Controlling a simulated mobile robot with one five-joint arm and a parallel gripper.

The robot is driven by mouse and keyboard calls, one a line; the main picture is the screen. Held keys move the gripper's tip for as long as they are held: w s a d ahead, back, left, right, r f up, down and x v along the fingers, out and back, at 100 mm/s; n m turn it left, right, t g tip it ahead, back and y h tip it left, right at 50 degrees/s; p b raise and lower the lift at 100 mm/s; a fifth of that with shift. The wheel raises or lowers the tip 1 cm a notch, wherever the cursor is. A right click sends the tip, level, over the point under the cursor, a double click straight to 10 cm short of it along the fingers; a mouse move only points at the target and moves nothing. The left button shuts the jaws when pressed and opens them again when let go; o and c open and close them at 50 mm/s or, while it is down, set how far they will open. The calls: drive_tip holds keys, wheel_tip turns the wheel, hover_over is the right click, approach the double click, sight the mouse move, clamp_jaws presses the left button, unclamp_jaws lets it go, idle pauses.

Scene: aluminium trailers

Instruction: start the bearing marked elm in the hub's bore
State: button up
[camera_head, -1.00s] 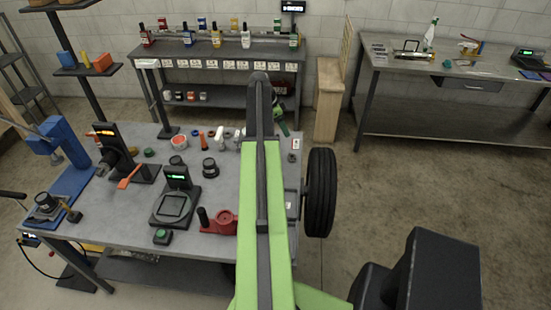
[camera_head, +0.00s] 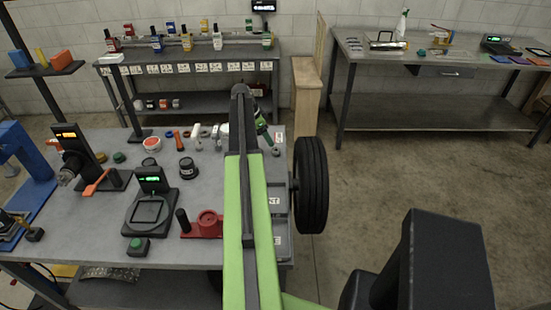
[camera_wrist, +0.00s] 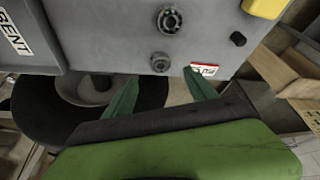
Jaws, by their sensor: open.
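In the wrist view two grey ring-shaped parts that look like bearings lie on the bench top: a larger one (camera_wrist: 170,19) and a smaller one (camera_wrist: 160,62). I cannot read elm on either. My gripper (camera_wrist: 162,96) is open and empty, its two green fingers apart at the bench edge, below the smaller ring in the picture. A red-and-white label (camera_wrist: 205,70) lies by the right fingertip. A black-tyred wheel (camera_head: 312,185) stands at the bench's right side; its hub appears as a grey round part (camera_wrist: 96,88) in the wrist view, partly behind the left finger. Its bore is not clear.
The grey workbench (camera_head: 95,222) holds a scale (camera_head: 150,205), a red fixture (camera_head: 208,222) and several small parts. Grey labelled bins (camera_head: 275,222) line its right edge. A wooden cabinet (camera_head: 307,95) and another table (camera_head: 430,57) stand behind.

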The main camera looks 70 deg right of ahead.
sight(275, 150)
drive_tip(key=b+x, duration=0.7)
drive_tip(key=x, duration=0.2)
drive_tip(key=shift+d+f, duration=0.2)
drive_tip(key=shift+r, duration=0.2)
clamp_jaws()
